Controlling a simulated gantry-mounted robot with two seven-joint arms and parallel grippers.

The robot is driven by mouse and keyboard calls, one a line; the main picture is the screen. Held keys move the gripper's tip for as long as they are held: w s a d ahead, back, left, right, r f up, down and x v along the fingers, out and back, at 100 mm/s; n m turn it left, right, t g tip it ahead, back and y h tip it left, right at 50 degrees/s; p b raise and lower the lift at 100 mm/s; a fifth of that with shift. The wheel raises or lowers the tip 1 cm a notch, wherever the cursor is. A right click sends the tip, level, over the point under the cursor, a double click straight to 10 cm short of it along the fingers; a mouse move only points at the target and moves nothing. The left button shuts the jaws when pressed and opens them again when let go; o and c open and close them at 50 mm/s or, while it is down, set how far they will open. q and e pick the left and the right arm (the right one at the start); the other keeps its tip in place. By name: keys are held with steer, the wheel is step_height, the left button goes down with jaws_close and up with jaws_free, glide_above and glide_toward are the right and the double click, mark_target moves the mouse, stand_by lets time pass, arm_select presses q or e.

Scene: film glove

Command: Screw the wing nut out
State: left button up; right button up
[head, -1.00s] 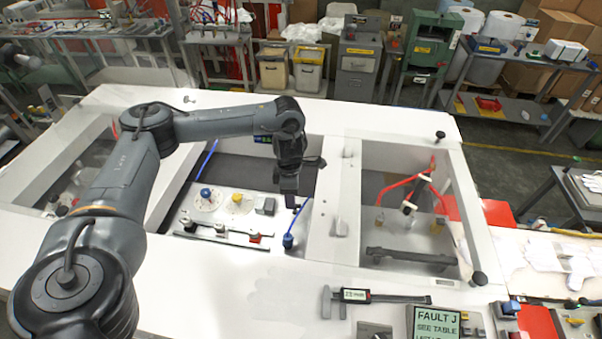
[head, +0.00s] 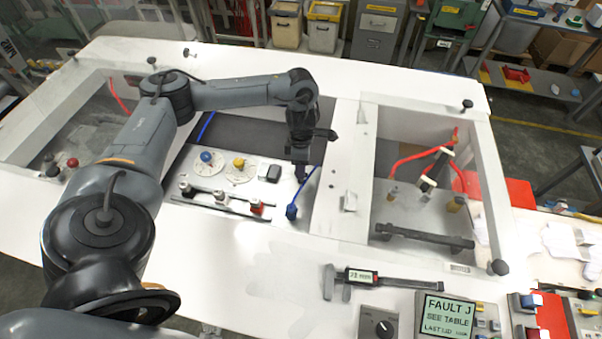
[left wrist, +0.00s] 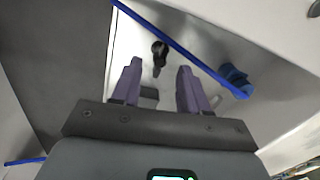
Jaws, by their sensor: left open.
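My left gripper (head: 303,174) hangs pointing down inside the middle bay of the white panel, near a blue hose. In the left wrist view its two purple-grey fingers (left wrist: 160,85) stand apart with nothing held between them. A small dark part with a rounded head (left wrist: 158,55) shows beyond the fingertips, between them and apart from them. I cannot tell for sure whether it is the wing nut. In the head view, the arm and gripper hide the area below. My right gripper is not in view.
The blue hose (left wrist: 180,45) ends in a blue fitting (left wrist: 235,80) beside the right finger. White bay walls rise around the gripper. Blue and yellow knobs (head: 206,157) stand to its left. A caliper (head: 350,278) and a fault display (head: 447,312) lie in front.

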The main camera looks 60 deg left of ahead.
arm_select(q)
steer(key=shift+f, duration=1.2)
jaws_close()
